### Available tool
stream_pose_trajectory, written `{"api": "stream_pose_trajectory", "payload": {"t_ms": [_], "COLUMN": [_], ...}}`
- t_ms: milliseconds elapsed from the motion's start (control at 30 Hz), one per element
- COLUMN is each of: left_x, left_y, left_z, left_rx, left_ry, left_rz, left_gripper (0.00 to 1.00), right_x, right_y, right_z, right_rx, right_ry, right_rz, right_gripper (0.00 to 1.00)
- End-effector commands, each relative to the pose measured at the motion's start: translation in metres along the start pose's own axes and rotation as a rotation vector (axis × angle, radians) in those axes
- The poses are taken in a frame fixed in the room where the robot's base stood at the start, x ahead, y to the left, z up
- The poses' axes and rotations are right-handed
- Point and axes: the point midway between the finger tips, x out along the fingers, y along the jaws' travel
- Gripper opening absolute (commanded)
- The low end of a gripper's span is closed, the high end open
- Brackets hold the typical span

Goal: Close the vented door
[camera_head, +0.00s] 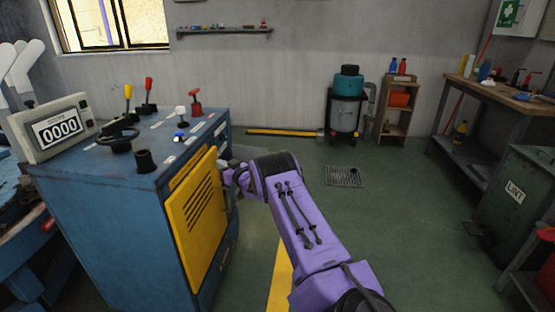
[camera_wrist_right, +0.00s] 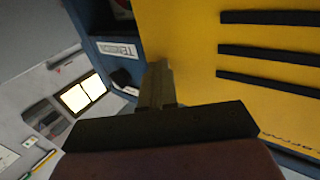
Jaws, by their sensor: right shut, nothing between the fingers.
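The vented door (camera_head: 190,240) is a yellow panel with black slots on the side of the blue machine (camera_head: 90,215). It stands close to the machine's side; I cannot tell whether it is fully flush. It also fills the upper right of the right wrist view (camera_wrist_right: 200,40), with its slots showing. My right gripper (camera_head: 228,177) is at the door's right edge in the head view. Its fingers (camera_wrist_right: 156,85) are shut and empty, beside the yellow face in the wrist view; contact is unclear. My left gripper is not in view.
Levers and knobs stand on the machine's top, beside a counter display (camera_head: 58,130). A floor drain (camera_head: 344,176) and yellow floor line (camera_head: 281,280) lie right of the machine. A workbench (camera_head: 500,95) and lint bin (camera_head: 515,195) stand far right. The middle floor is clear.

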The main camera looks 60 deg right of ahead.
Motion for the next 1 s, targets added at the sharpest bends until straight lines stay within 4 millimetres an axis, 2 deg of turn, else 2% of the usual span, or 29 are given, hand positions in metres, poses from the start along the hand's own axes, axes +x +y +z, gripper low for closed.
{"api": "stream_pose_trajectory", "payload": {"t_ms": [33,133,300,500,667,1000], "left_x": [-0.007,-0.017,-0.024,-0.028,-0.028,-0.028], "left_y": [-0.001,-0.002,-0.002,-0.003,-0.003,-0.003], "left_z": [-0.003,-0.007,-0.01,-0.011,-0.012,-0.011], "left_rx": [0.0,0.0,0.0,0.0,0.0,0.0], "left_ry": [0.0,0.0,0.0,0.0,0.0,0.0], "left_rz": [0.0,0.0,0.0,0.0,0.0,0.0], "left_gripper": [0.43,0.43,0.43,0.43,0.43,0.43], "right_x": [-0.001,-0.012,-0.053,-0.086,-0.095,-0.094], "right_y": [-0.001,0.006,0.036,0.06,0.066,0.066], "right_z": [-0.008,-0.008,-0.004,-0.001,0.0,0.001], "right_rx": [0.001,0.001,0.002,0.001,0.0,-0.014], "right_ry": [0.006,0.0,-0.004,-0.004,-0.005,-0.008], "right_rz": [-0.005,-0.01,-0.007,-0.008,-0.009,-0.006], "right_gripper": [0.0,0.0,0.0,0.0,0.0,0.0]}}
